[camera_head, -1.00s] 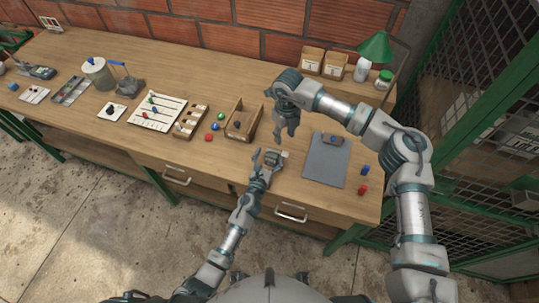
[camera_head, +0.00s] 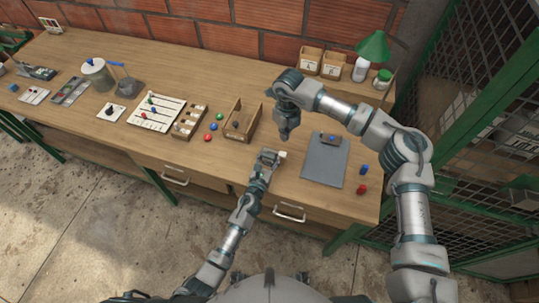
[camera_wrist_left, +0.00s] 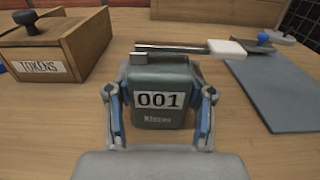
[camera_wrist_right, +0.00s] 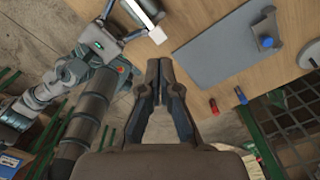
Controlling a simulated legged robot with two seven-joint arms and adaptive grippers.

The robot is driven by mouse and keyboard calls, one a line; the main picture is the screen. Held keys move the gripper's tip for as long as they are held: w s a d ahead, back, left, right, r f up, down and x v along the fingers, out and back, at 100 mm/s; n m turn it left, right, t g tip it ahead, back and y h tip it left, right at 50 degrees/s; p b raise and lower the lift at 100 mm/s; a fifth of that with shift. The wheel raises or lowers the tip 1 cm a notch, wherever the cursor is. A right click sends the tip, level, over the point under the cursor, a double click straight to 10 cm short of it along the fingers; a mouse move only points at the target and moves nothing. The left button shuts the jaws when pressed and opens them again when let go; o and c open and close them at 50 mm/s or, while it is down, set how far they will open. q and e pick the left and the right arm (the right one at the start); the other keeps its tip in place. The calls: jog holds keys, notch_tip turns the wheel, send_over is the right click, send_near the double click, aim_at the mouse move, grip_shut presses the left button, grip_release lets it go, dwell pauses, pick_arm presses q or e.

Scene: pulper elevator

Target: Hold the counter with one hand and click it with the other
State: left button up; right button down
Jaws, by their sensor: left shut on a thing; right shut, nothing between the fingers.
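The counter (camera_wrist_left: 160,92) is a grey-green box with a "001" display in the left wrist view, with a lever ending in a white tab (camera_wrist_left: 227,49) on its top right. My left gripper (camera_wrist_left: 160,118) is shut on it, one finger on each side. In the head view the left gripper (camera_head: 268,160) holds it at the table's front, where it is mostly hidden. My right gripper (camera_head: 284,137) points down, above and slightly right of the counter. In the right wrist view its fingers (camera_wrist_right: 160,65) are together and empty, apart from the white tab (camera_wrist_right: 157,34).
A wooden tokens box (camera_head: 242,122) stands behind and left of the counter. A grey clipboard (camera_head: 325,162) lies to the right, with a blue and a red piece (camera_head: 361,189) beyond it. Red, blue and green balls (camera_head: 208,138) lie left of the box.

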aim_at(276, 151)
dwell(0.7)
jog(key=a+m+t+y, duration=0.1)
jog(key=m+t+y, duration=0.3)
jog(key=w+a+r+m+t+y, duration=0.1)
jog(key=m+t+y, duration=0.1)
jog(key=shift+a+r, duration=0.1)
jog(key=shift+a, duration=0.25)
jog(key=shift+d+f, duration=0.15)
jog(key=shift+f, duration=4.3)
